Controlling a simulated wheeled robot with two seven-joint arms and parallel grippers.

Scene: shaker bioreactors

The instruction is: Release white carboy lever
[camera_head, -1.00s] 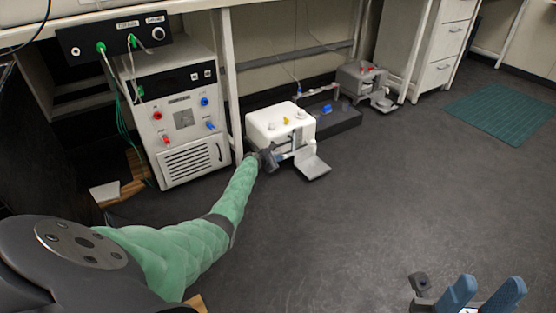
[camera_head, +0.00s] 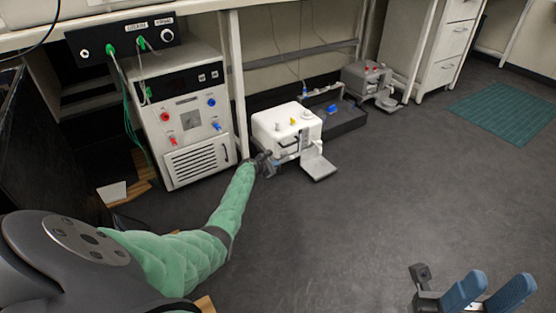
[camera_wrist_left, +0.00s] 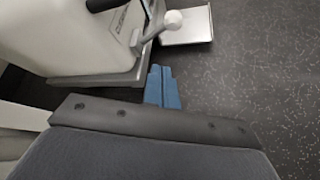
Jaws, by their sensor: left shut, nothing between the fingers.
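The white carboy (camera_head: 285,128) stands on the floor below the bench, with a grey tray plate (camera_head: 320,168) sticking out at its front right. In the left wrist view the white carboy (camera_wrist_left: 75,35) fills the upper left. Its lever, a grey bar with a pale round knob (camera_wrist_left: 172,18), shows at the top, beside the plate. My left gripper (camera_wrist_left: 162,74) is shut and empty, its blue fingertips together just below the knob and apart from it in the picture. In the head view my left gripper (camera_head: 275,162) is at the carboy's front, its fingers hard to see. My right gripper (camera_head: 490,292) is open and empty at the lower right.
A white control unit (camera_head: 183,120) with coloured knobs stands left of the carboy. A dark tray (camera_head: 340,122) and a grey carboy (camera_head: 366,75) lie behind to the right. A green mat (camera_head: 505,112) is at the right. The middle floor is clear.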

